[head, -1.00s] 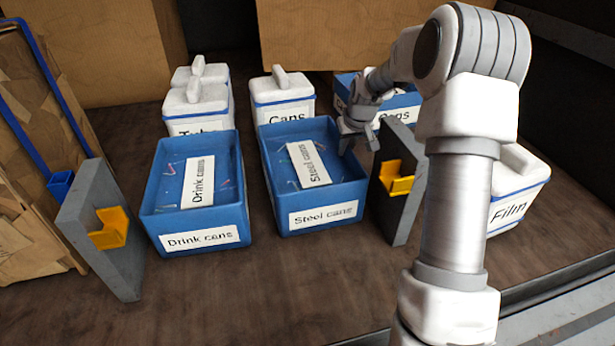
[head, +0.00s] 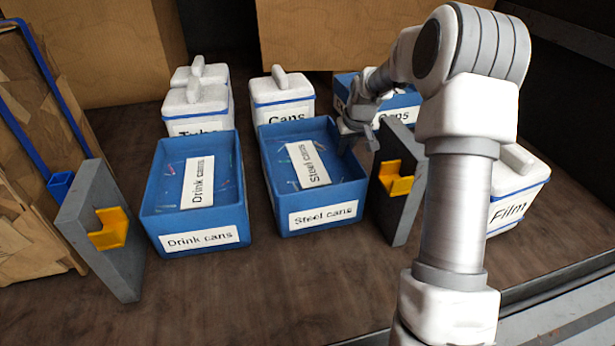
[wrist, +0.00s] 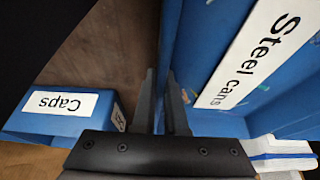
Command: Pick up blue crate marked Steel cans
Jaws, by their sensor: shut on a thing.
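The blue crate marked Steel cans (head: 320,218) stands on the brown surface in the middle of the head view. It is open-topped, with a white label on its front and another inside. My gripper (head: 359,143) is at its right wall, towards the back. In the wrist view, the fingers (wrist: 164,103) point down on either side of the crate's rim, one inside and one outside, shut on the wall. The crate's blue inner side and label also show there (wrist: 215,50). The crate sits level. The exact finger contact is partly hidden.
A blue Drink cans crate (head: 170,241) stands close to the left. White lidded Cans (head: 283,104) and Film (head: 522,180) boxes and a blue Caps crate (wrist: 50,120) stand around. Grey panels with yellow brackets (head: 397,178) (head: 109,229) flank both crates. The front surface is clear.

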